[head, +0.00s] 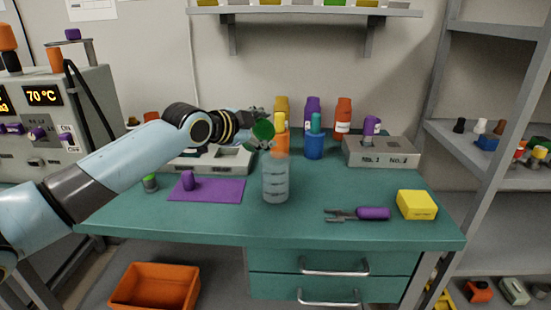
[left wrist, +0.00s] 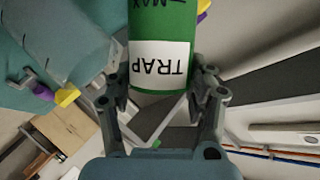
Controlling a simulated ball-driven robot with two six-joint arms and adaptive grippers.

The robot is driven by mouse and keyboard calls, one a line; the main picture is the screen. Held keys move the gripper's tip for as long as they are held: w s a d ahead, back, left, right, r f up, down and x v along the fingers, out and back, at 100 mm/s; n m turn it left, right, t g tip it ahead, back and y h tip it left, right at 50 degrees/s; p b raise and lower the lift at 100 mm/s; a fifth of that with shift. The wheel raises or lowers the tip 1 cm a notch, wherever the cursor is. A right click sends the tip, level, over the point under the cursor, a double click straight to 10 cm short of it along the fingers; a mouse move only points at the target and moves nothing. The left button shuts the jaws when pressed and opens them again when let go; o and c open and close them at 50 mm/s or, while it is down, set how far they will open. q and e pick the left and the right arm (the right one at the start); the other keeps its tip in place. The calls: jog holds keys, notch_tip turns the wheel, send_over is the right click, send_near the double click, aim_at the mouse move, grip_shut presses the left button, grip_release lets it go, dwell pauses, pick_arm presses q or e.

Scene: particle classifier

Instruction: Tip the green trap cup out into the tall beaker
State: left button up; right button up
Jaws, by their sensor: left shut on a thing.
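The green trap cup (head: 263,130) is in my left gripper (head: 256,138), tilted, above the tall beaker in the head view. In the left wrist view the cup (left wrist: 160,28) has a white label reading TRAP upside down, with a finger of the left gripper (left wrist: 162,92) on each side. The tall beaker (head: 275,182) is clear, with dark ring marks, and stands upright on the green bench. The cup is just above its upper end, slightly left. I cannot tell whether anything is leaving the cup. My right gripper is not in view.
A purple mat (head: 225,190) lies left of the beaker. A purple-handled tool (head: 372,213) and a yellow box (head: 417,205) lie right. Behind stand a blue container (head: 313,147), several coloured bottles and a grey block (head: 380,152). The bench front near the beaker is clear.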

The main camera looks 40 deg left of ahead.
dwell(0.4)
pick_arm(q)
jog(key=shift+d+r+m+y+b, duration=0.15)
jog(key=shift+m+y+b, duration=0.15)
jog(key=shift+m, duration=0.2)
jog(key=shift+d+m+t+b, duration=0.1)
jog(key=shift+m+t+b, duration=0.2)
jog(key=shift+m+b, duration=0.1)
dwell(0.4)
jog(key=shift+s+d+r+m+t+y+b, duration=0.15)
jog(key=shift+m+y+b, duration=0.25)
jog(key=shift+b, duration=0.4)
jog(key=shift+d+m+t+y+b, duration=0.15)
jog(key=shift+m+y+b, duration=0.2)
jog(key=shift+b, duration=0.4)
jog(key=shift+s+d+r+m, duration=0.15)
jog(key=shift+d+m, duration=0.5)
jog(key=shift+m, duration=0.1)
dwell(0.3)
jog(key=shift+d+m+t+y, duration=0.2)
jog(key=shift+m+t+y, duration=0.25)
jog(key=shift+m+t, duration=0.2)
dwell(0.8)
jog(key=shift+s+d+m+t+b, duration=0.1)
jog(key=shift+d+m+t+b, duration=0.15)
jog(key=shift+m, duration=0.4)
jog(key=shift+s+d+m+t+b, duration=0.1)
jog(key=shift+d+m+t+b, duration=0.1)
jog(key=shift+m+b, duration=0.3)
dwell(1.1)
